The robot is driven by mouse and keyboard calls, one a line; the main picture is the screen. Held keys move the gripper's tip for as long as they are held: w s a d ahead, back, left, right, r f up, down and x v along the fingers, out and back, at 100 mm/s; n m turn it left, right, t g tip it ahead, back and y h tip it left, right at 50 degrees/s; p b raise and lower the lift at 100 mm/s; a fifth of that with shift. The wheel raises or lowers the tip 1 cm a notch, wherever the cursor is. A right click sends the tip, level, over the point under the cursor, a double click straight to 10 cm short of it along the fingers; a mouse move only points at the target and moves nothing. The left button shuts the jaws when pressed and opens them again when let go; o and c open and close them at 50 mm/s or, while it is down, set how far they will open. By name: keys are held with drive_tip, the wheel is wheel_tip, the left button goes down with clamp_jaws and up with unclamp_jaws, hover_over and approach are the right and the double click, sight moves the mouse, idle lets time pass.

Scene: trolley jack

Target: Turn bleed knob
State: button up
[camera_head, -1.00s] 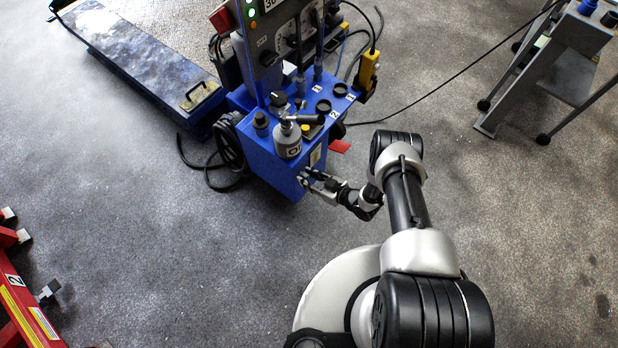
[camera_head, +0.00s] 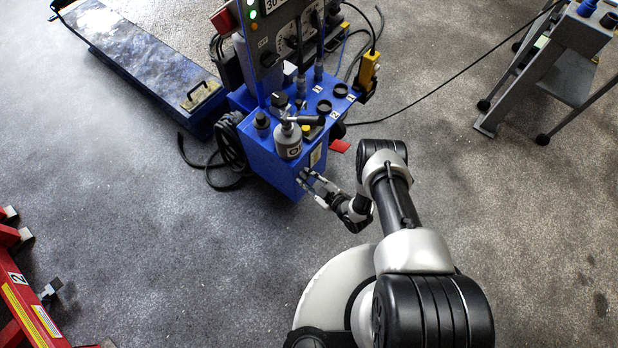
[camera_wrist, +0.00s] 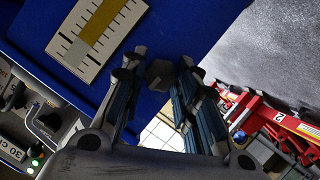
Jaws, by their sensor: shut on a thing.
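The bleed knob (camera_wrist: 160,73) is a small dark, faceted knob on the front face of the blue cabinet (camera_wrist: 190,25). In the wrist view it sits between the tips of my gripper (camera_wrist: 157,77), which is shut on it. In the head view my gripper (camera_head: 304,181) reaches the lower front of the blue cabinet (camera_head: 278,176) from the right, and its fingers hide the knob. A pale level gauge with a yellow strip (camera_wrist: 97,36) is on the cabinet face beside the knob.
A grey cylinder (camera_head: 288,141) and several dark fittings stand on the cabinet top. A control panel (camera_head: 282,40) rises behind. A blue ramp (camera_head: 150,70) lies back left, a red lift frame (camera_head: 22,300) front left, and a grey stand (camera_head: 570,65) back right. Open floor lies between.

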drive_tip(key=shift+n, duration=0.3)
drive_tip(key=o, duration=1.1)
drive_tip(key=shift+c, duration=0.2)
drive_tip(key=v, duration=1.2)
drive_tip(key=shift+s+a+f, duration=0.1)
